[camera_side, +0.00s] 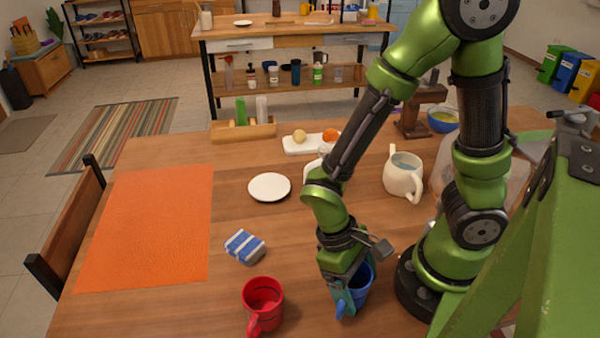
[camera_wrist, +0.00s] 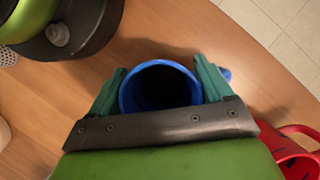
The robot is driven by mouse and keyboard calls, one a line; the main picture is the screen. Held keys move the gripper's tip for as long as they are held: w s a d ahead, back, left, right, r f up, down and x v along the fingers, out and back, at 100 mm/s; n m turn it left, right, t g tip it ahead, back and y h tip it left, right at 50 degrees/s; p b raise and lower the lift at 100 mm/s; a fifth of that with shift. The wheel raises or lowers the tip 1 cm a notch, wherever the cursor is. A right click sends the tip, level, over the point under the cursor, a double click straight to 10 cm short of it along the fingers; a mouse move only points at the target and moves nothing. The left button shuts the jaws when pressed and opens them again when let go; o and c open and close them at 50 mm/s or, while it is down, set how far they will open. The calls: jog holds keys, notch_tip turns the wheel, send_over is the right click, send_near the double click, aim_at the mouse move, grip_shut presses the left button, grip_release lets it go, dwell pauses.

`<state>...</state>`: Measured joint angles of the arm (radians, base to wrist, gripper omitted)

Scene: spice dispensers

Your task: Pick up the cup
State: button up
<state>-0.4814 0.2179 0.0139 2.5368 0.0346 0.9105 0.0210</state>
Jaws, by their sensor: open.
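A blue cup (camera_side: 362,279) stands upright on the table near the front edge, partly hidden by my gripper (camera_side: 346,293). In the wrist view, the dark opening of the blue cup (camera_wrist: 160,88) sits between the two teal fingers of my gripper (camera_wrist: 160,72). The fingers are open, one on each side of the cup; I cannot tell whether either touches it. The handle sticks out to the right in the wrist view. A red cup (camera_side: 262,300) with its handle toward the front stands left of the blue one; it also shows in the wrist view (camera_wrist: 296,155).
A blue-and-white box (camera_side: 245,247) lies behind the red cup. A white plate (camera_side: 269,187), a white jug (camera_side: 404,178) and a tray with food (camera_side: 300,146) stand farther back. An orange mat (camera_side: 150,230) covers the left side.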

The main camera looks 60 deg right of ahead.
jog(key=c, duration=0.8)
jog(key=shift+c, duration=0.2)
jog(key=shift+r, duration=0.15)
